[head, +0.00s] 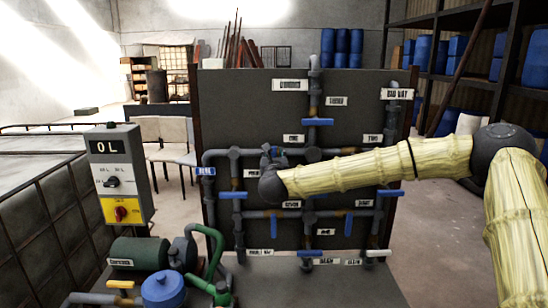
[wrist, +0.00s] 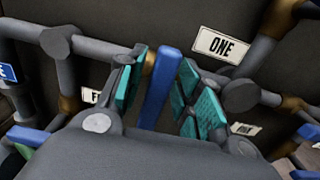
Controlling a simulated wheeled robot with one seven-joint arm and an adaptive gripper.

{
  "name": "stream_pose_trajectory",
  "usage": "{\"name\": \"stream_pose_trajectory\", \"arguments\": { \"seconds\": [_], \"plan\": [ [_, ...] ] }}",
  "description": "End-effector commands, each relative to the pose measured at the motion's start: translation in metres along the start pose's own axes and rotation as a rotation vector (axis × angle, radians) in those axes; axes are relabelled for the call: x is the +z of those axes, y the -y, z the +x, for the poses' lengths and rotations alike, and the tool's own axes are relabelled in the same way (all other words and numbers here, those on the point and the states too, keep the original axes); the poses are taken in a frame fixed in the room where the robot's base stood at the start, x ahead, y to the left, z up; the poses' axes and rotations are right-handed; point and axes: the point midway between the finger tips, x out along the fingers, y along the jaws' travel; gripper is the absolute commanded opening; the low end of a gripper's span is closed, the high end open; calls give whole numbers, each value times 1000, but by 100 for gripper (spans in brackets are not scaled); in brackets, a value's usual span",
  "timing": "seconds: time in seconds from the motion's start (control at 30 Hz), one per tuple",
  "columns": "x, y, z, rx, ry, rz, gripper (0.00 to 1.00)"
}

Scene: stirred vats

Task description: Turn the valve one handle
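In the wrist view, a blue lever handle (wrist: 158,88) stands upright, slightly tilted, on a grey pipe. A white label reading ONE (wrist: 221,46) is on the dark panel just right of it. My gripper (wrist: 160,92) has its teal-padded fingers on either side of this handle. They look open, with narrow gaps to the handle; contact cannot be made out. In the head view, my gripper (head: 270,160) is at the left part of the pipe panel (head: 240,110), and my wrist hides the handle between its fingers. A small label, apparently ONE (head: 293,138), shows just above right.
Other blue handles sit nearby on the pipes: one above right (head: 318,122), one below left (head: 233,195) and one at right (head: 389,193). A control box (head: 118,172) stands left. A green motor (head: 140,254) and blue vessel (head: 163,290) sit low in front.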

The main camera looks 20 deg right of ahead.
Motion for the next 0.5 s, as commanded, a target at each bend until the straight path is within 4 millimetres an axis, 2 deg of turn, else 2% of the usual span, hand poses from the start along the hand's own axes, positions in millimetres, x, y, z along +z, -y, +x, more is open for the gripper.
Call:
{"name": "stream_pose_trajectory", "arguments": {
  "seconds": [0.03, 0.13, 0.17, 0.5],
  "plan": [
    [0, 0, 0, 0, 0, 0, 20],
    [0, 0, 0, 0, 0, 0, 2],
    [0, 0, 0, 0, 0, 0, 0],
    [-1, 0, 0, 0, 1, -29, 0]
  ]
}}
